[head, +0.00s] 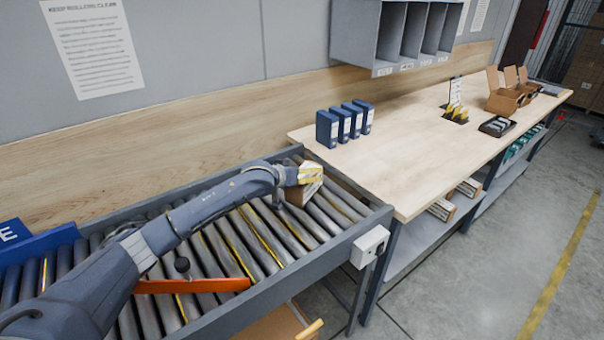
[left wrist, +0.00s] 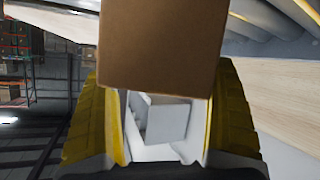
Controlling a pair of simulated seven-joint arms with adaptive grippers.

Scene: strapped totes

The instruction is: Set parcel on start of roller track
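The parcel, a brown cardboard box (head: 298,194), is at the right end of the roller track (head: 372,222) in the head view. My left gripper (head: 311,174) is on it from above and partly covers it. In the left wrist view the parcel (left wrist: 162,45) sits between the yellow fingers of the left gripper (left wrist: 164,88), with both fingers close against its sides. I cannot tell whether the parcel touches the rollers or hangs just above them.
An orange bar (head: 190,286) lies across the rollers. A blue panel (head: 30,245) stands at the track's left. A wooden bench (head: 420,150) adjoins the right end, with blue binders (head: 345,122) near its corner. A grey box (head: 370,246) is on the track's side rail.

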